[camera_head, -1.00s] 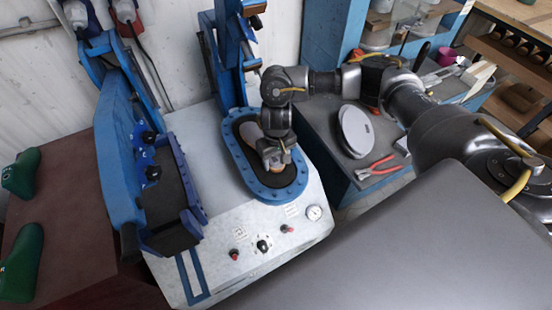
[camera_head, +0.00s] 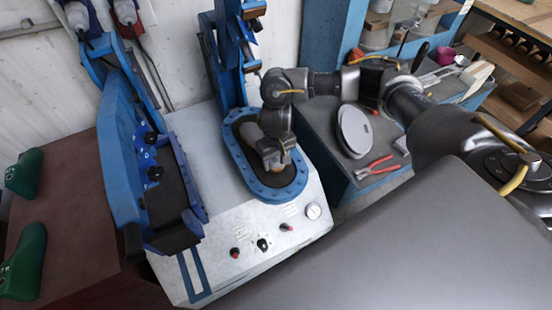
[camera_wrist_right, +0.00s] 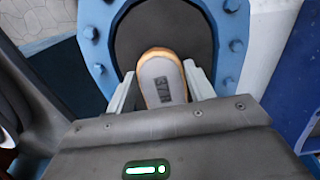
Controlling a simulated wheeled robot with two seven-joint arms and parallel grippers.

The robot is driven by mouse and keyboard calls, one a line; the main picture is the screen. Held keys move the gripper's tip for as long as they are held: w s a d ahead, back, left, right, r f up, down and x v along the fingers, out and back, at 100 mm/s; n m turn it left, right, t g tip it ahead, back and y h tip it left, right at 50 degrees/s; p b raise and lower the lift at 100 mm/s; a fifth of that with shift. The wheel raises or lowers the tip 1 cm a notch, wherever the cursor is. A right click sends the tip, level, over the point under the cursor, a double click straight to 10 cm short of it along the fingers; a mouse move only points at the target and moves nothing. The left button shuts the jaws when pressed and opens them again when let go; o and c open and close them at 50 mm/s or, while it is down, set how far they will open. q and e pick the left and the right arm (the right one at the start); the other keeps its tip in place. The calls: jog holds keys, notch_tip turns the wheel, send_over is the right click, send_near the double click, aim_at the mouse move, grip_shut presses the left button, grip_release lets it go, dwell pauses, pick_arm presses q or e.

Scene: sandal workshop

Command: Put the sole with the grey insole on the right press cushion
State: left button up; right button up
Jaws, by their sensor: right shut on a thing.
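The sole with the grey insole (camera_wrist_right: 162,84) shows in the right wrist view, with a tan edge and a dark mark on the grey. My right gripper (camera_wrist_right: 160,90) is shut on it, one finger along each side. The right press cushion (camera_wrist_right: 165,32) is the dark pad inside a blue bolted oval rim. It also shows in the head view (camera_head: 289,177). In the head view my right gripper (camera_head: 276,162) is over this cushion and hides much of the sole. I cannot tell whether the sole touches the pad. My left gripper is not in view.
The left press unit (camera_head: 170,185), with blue frame and dark pad, stands to the left. Red pliers (camera_head: 374,168) and a round grey-white object (camera_head: 354,130) are on the bench at right.

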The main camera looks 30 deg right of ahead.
jog(key=shift+f, duration=0.3)
jog(key=o, duration=1.4)
jog(key=shift+o, duration=0.2)
notch_tip(320, 180, up, 11)
jog(key=p, duration=0.1)
jog(key=shift+f, duration=0.2)
